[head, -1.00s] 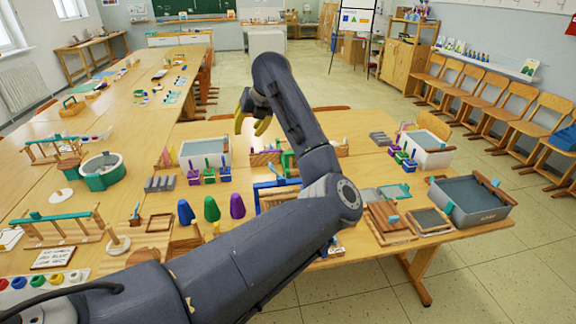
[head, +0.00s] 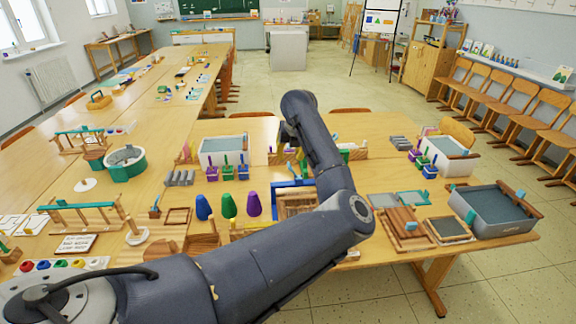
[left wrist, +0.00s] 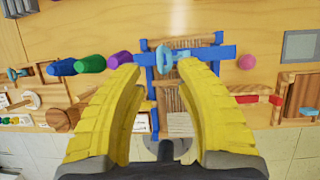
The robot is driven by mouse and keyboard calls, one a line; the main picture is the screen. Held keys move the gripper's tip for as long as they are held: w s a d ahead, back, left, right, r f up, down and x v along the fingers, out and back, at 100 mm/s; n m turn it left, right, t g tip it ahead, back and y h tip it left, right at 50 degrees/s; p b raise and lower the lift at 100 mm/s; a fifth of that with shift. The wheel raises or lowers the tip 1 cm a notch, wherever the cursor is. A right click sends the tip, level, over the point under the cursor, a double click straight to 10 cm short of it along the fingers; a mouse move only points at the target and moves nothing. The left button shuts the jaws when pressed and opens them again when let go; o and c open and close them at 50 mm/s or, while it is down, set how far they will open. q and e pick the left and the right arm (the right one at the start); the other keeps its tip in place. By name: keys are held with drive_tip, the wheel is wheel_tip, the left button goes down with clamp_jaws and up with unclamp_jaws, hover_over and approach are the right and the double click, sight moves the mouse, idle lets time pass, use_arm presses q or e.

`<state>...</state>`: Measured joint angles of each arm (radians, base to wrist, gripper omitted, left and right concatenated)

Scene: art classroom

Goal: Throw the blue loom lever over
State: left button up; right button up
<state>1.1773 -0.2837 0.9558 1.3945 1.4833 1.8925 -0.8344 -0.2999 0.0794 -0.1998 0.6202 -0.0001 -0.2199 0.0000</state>
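The loom has a blue frame (head: 290,184) and a wooden, threaded middle; in the head view my arm hides part of it. The left wrist view shows the loom's blue frame (left wrist: 226,52) from above. A light blue lever-like piece (left wrist: 166,56) with a rounded end lies near its top bar, between my fingertips in the picture. My left gripper (left wrist: 160,70) has two yellow fingers, spread apart with nothing held, above the loom. I cannot tell whether a fingertip touches the lever. In the head view this gripper is mostly behind its own arm. My right gripper is not in view.
Green (head: 228,205), blue (head: 203,207) and purple (head: 254,204) cones stand left of the loom. Wooden frames (head: 447,229) and a grey tub (head: 492,207) are to its right. White bins stand behind. Some bare tabletop lies between the items.

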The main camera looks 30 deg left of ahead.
sight(287, 163)
use_arm(q)
drive_tip(key=shift+x, duration=3.45)
drive_tip(key=c, duration=0.6)
clamp_jaws()
drive_tip(key=shift+s+a, duration=0.1)
